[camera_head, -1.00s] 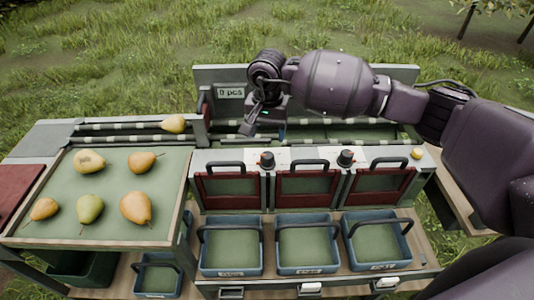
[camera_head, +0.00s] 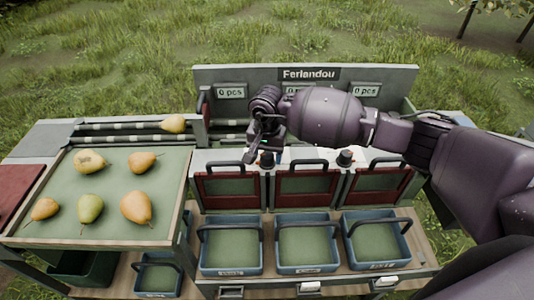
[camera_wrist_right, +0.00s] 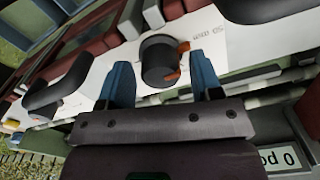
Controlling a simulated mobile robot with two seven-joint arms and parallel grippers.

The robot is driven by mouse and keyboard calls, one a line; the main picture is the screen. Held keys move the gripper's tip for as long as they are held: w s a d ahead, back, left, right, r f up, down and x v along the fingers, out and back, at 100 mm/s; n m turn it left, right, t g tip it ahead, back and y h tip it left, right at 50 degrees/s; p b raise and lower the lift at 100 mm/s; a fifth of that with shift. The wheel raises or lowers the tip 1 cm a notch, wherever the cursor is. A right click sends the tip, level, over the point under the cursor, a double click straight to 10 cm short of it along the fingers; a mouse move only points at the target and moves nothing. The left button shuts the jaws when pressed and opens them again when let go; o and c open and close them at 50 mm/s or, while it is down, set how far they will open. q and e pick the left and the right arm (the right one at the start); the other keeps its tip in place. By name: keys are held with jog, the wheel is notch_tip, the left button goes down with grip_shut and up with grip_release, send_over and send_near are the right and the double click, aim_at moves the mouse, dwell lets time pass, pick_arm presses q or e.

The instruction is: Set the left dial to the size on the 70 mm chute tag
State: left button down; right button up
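The left dial (camera_head: 267,160) is a dark round knob on the white top strip between the left and middle chutes. In the right wrist view the dial (camera_wrist_right: 160,60) shows orange pointer marks and small printed figures beside it. My right gripper (camera_head: 262,153) is over this dial in the head view. In the right wrist view the two blue fingers of my right gripper (camera_wrist_right: 163,75) stand apart, one on either side of the knob, with gaps showing. The chute tags are too small to read. My left gripper is not in view.
A second dial (camera_head: 345,158) stands to the right. Three red-framed chutes (camera_head: 229,202) have black handles above blue crates (camera_head: 231,269). Several pears lie on the green tray (camera_head: 115,190) at left, and one pear (camera_head: 174,123) lies on the rails. A "Ferlandou" board (camera_head: 310,74) stands behind.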

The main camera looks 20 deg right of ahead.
jog(key=c, duration=0.8)
jog(key=shift+o, duration=0.2)
